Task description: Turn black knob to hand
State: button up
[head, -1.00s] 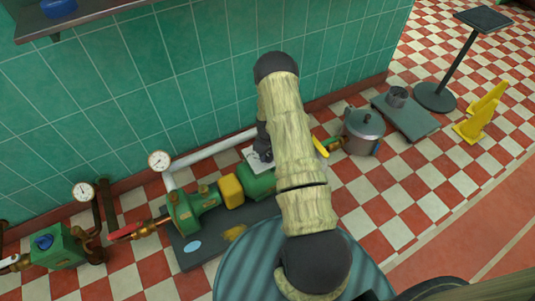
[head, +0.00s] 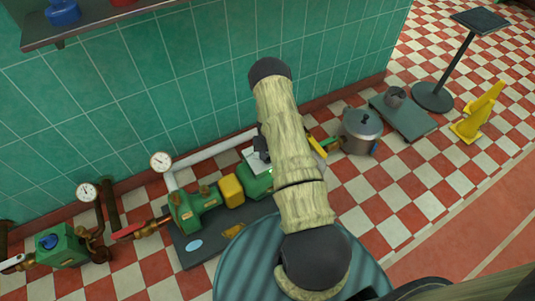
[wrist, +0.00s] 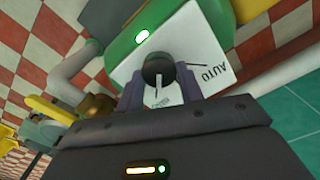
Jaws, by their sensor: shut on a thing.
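The black knob (wrist: 158,66) with a white pointer line sits on a white plate (wrist: 206,102) in the wrist view. The pointer aims down the picture, towards my gripper's body. The plate reads AUTO, upside down, on the right with a thin black line; another small label below the knob is partly hidden. My gripper (wrist: 159,82) has a finger on each side of the knob and is shut on it. In the head view the plate (head: 250,157) shows on the green pump unit (head: 262,181); my arm hides much of it and the knob cannot be made out.
A white pipe (head: 215,148) and a gauge (head: 161,162) stand behind the pump. A valve with a red handle (head: 130,230) is to the left. A metal pot (head: 361,132) and yellow sign (head: 477,115) are to the right.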

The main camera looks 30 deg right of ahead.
jog(key=shift+m, duration=0.4)
jog(key=o, duration=1)
jog(key=shift+r, duration=0.15)
notch_tip(320, 180, up, 17)
jog(key=p, duration=0.4)
jog(key=shift+p, duration=0.35)
jog(key=shift+r, duration=0.15)
